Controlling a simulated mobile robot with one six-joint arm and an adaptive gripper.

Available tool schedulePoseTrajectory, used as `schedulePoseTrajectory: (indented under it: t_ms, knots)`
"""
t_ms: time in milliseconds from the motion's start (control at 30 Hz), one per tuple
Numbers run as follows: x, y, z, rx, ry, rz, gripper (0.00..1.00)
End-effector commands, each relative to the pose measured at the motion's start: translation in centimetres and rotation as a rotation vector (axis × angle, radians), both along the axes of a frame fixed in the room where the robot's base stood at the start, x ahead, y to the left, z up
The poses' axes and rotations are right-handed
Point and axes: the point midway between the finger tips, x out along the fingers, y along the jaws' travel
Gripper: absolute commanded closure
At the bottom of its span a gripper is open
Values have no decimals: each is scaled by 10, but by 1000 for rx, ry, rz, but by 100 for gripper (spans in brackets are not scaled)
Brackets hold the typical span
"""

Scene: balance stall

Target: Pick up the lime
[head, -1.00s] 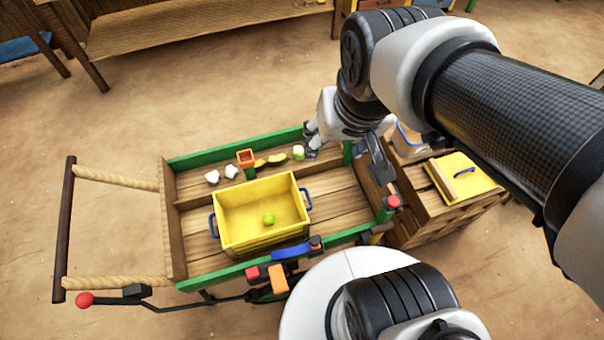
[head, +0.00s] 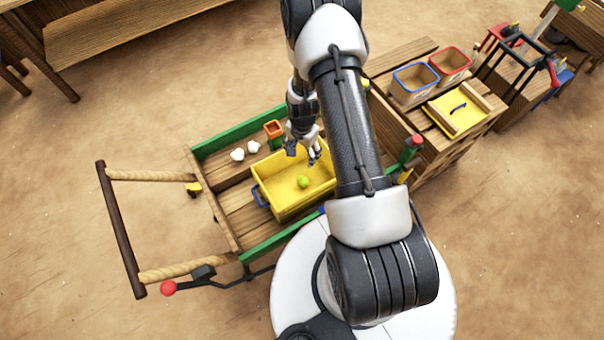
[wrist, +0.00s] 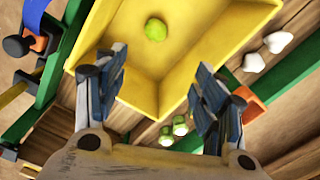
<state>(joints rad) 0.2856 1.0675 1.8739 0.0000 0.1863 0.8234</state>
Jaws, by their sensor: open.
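The lime (head: 303,181) is a small round yellow-green fruit on the floor of the yellow crate (head: 270,190). In the wrist view the lime (wrist: 155,29) lies at the top centre, beyond my fingertips, with bare crate floor around it. My gripper (head: 303,152) is open and empty, over the back of the crate. In the wrist view its two blue-grey fingers (wrist: 160,75) are spread wide, and nothing is between them. The lime is fully visible and apart from the fingers.
The crate stands in a wooden cart with green rails (head: 225,137). Two white lumps (head: 245,150) and an orange-topped cup (head: 273,130) lie behind it. Two pale green items (wrist: 180,126) are near the crate in the wrist view. Blue-rimmed (head: 416,78) and red-rimmed (head: 450,62) bins stand right.

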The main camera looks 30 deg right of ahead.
Motion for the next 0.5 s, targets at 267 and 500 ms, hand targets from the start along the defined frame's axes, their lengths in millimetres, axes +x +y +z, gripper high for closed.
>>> schedulePoseTrajectory:
  t_ms: [267, 500]
  knots:
    - [-9, -1, -47, 4, 15, -38, 36]
    - [-10, -1, -101, 5, 16, -36, 36]
